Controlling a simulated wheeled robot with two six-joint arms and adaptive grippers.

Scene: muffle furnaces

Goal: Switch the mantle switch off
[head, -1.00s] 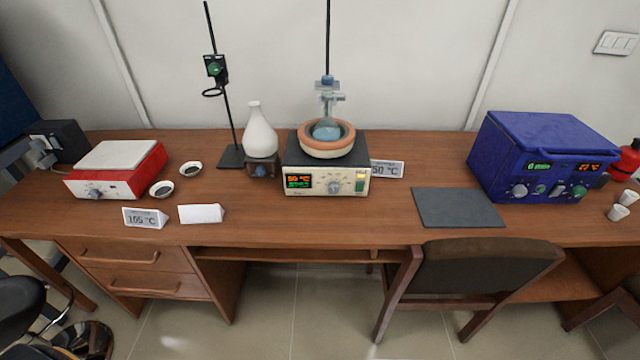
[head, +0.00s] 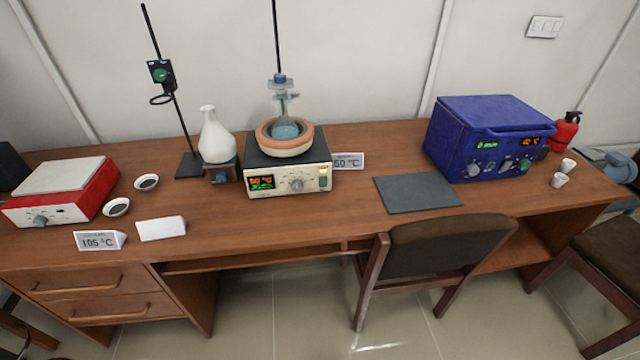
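The heating mantle (head: 290,173) is a cream box with a dark top on the desk, left of the picture's middle. An orange-rimmed bowl (head: 263,140) on top holds a clear flask (head: 285,127) with blue contents. Its front has a lit orange and green display (head: 261,182) that seems to read 50 °C and a round grey knob (head: 297,185). At the front's right end a small switch (head: 323,180) shows a yellow-green glow; its exact position is too small to tell. Neither of my grippers is in view.
A white vase-shaped flask (head: 215,137) and clamp stand (head: 190,165) are left of the mantle. A 50 °C card (head: 347,160), grey mat (head: 418,192) and blue furnace (head: 487,140) are to the right. A chair (head: 432,250) stands at the desk front. Bare desk lies before the mantle.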

